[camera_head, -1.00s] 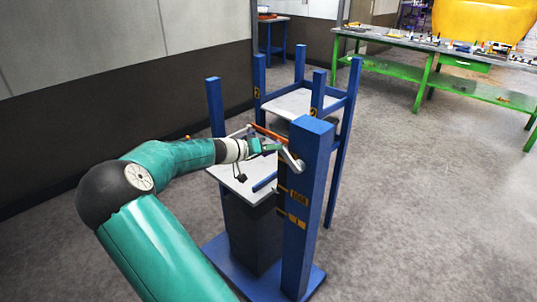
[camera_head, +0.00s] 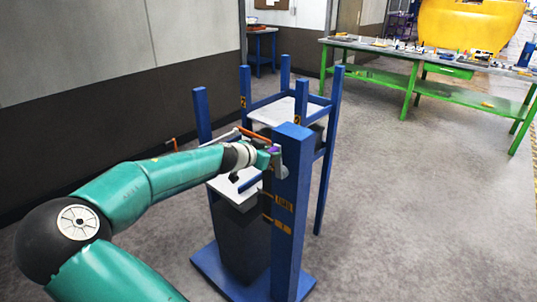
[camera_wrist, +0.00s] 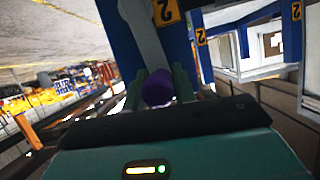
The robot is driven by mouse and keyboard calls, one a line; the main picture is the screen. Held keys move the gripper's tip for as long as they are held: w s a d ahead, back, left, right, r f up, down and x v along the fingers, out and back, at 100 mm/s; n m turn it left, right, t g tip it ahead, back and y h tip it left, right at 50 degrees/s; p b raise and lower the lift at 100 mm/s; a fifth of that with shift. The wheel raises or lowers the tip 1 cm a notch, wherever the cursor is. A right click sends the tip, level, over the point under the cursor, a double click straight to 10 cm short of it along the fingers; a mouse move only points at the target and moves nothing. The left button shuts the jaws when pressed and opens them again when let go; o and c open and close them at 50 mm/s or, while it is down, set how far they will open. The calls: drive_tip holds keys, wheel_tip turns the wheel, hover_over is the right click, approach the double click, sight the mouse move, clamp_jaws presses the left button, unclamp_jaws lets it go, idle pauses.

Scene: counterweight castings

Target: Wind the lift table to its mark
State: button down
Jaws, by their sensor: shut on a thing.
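The lift table is a blue frame with a pale platform (camera_head: 230,190) over a dark column, low between its posts. A thick blue front post (camera_head: 292,175) carries yellow labels (camera_head: 283,202) on its side. A grey crank arm (camera_head: 279,163) is at the upper left face of this post. My gripper (camera_head: 268,153) is at the crank, shut on its purple handle (camera_wrist: 158,90). The handle sits between both fingers in the wrist view, end towards the camera. The fingers partly hide the crank's pivot. I cannot make out which label is the mark.
A second blue stand with a pale top (camera_head: 275,111) and "2" labels stands just behind. A long green workbench (camera_head: 425,85) with small items is at the back right. A grey wall with a dark lower band (camera_head: 90,145) runs along the left. The floor (camera_head: 400,200) at right is clear.

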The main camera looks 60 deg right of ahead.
drive_tip(key=shift+s+f, duration=0.15)
drive_tip(key=shift+s, duration=0.5)
drive_tip(key=c, duration=1.2)
unclamp_jaws()
drive_tip(key=shift+d+f, duration=0.1)
drive_tip(key=shift+d, duration=0.05)
drive_tip(key=shift+o, duration=0.2)
drive_tip(key=shift+w+a+r, duration=0.2)
drive_tip(key=shift+a, duration=0.1)
drive_tip(key=v, duration=1.3)
drive_tip(key=shift+a, duration=0.25)
drive_tip(key=shift+w, duration=0.1)
